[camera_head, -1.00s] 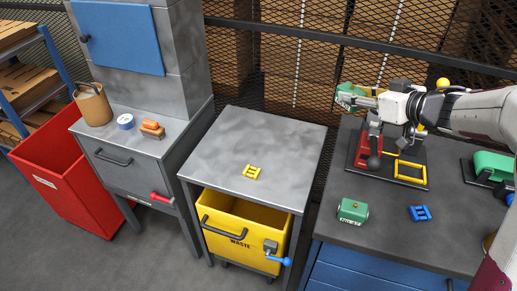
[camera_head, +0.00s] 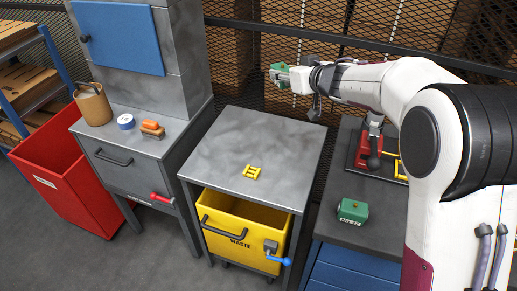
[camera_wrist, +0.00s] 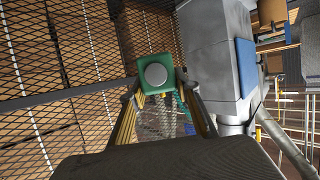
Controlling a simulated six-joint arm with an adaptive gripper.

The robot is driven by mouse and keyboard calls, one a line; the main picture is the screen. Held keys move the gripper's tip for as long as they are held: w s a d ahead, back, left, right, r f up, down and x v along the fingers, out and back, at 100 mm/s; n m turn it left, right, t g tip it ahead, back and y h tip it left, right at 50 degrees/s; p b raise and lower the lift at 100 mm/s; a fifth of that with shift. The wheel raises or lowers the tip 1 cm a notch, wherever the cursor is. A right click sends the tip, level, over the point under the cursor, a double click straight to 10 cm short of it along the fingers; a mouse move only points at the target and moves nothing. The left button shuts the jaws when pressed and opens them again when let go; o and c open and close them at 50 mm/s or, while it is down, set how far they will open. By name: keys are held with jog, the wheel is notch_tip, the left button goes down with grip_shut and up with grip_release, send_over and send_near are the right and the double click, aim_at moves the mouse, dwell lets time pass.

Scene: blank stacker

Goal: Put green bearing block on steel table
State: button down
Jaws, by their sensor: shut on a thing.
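My gripper (camera_head: 284,75) is shut on a green bearing block (camera_head: 277,69) and holds it in the air, above and behind the back right part of the steel table. In the wrist view the green block (camera_wrist: 155,70) sits between the two fingertips, with a round grey face towards the camera. The steel table (camera_head: 226,150) stands in the middle, its grey top mostly bare.
A yellow waste drawer (camera_head: 222,222) sits open under the steel table. A red fixture (camera_head: 369,153) stands on the right bench (camera_head: 345,236). A grey cabinet (camera_head: 150,160) and red bin (camera_head: 62,185) are at the left. Mesh fencing with a rail runs behind.

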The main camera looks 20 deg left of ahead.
jog(key=shift+s+a+r, duration=0.1)
jog(key=shift+s+a, duration=0.05)
jog(key=shift+a, duration=0.7)
jog(key=shift+d+f, duration=0.25)
jog(key=shift+f, duration=1)
send_over(276, 155)
notch_tip(276, 155, down, 16)
jog(key=shift+f, duration=0.2)
jog(key=shift+f, duration=3.05)
jog(key=shift+f, duration=1.85)
jog(key=shift+f, duration=0.1)
